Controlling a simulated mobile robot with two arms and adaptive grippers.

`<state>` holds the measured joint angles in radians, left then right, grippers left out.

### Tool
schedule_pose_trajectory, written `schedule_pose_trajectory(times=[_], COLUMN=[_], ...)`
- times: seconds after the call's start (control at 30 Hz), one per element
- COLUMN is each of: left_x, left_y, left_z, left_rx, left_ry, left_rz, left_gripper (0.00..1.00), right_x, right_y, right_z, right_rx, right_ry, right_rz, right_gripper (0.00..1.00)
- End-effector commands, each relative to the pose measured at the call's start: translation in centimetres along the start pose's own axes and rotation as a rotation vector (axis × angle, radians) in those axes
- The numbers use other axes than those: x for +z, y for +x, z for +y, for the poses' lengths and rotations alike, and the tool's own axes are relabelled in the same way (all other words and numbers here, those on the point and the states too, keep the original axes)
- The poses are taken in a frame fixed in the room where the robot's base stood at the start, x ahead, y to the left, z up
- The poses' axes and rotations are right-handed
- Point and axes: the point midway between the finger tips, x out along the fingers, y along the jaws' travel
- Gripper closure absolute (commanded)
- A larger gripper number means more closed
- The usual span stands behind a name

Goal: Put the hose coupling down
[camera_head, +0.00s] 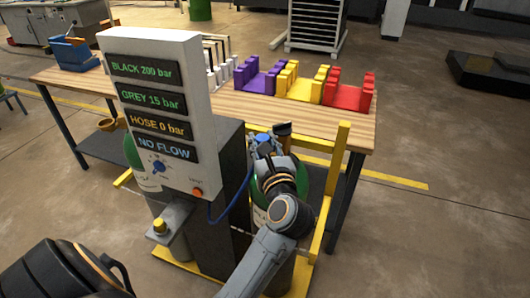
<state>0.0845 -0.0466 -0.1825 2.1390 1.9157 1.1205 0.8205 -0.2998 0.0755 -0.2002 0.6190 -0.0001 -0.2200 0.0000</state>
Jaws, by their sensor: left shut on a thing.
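My left gripper (264,143) is beside the right side of the grey panel unit, in front of the table edge. It is shut on a small blue piece, apparently the hose coupling (263,138); the fingers and my arm hide most of it. A thin blue hose (236,200) runs from low on the panel unit up toward the gripper. The panel unit (190,88) reads black 200 bar, grey 15 bar, hose 0 bar and no flow. My right gripper is not in view.
A wooden table (345,127) behind holds purple (257,78), yellow (303,86) and red (347,95) slotted holders. A green cylinder (263,190) stands behind my arm, inside a yellow frame (333,185).

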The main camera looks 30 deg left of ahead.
Motion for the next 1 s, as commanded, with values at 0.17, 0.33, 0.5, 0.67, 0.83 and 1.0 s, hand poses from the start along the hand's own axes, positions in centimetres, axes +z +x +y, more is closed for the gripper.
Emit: schedule_pose_trajectory(times=[0.17, 0.33, 0.5, 0.67, 0.83, 1.0], left_x=[-1.1, -3.4, -4.1, -4.2, -4.4, -4.4], left_y=[0.7, 0.6, 0.6, 0.6, 0.6, 0.6], left_z=[-0.7, -0.7, -0.7, -0.7, -0.7, -0.7], left_rx=[-0.001, -0.002, -0.001, -0.001, -0.001, -0.001], left_ry=[0.002, 0.004, -0.001, -0.002, -0.002, -0.001], left_rz=[-0.001, 0.000, -0.002, -0.001, -0.001, -0.001], left_gripper=[1.00, 1.00, 1.00, 1.00, 0.62, 0.48], right_x=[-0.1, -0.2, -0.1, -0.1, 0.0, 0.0], right_y=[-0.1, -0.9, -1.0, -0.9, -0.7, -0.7], right_z=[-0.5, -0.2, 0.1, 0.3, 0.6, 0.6], right_rx=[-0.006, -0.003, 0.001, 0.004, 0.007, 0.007], right_ry=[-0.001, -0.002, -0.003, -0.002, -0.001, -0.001], right_rz=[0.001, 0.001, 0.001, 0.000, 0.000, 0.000], right_gripper=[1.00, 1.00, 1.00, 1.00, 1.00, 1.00])
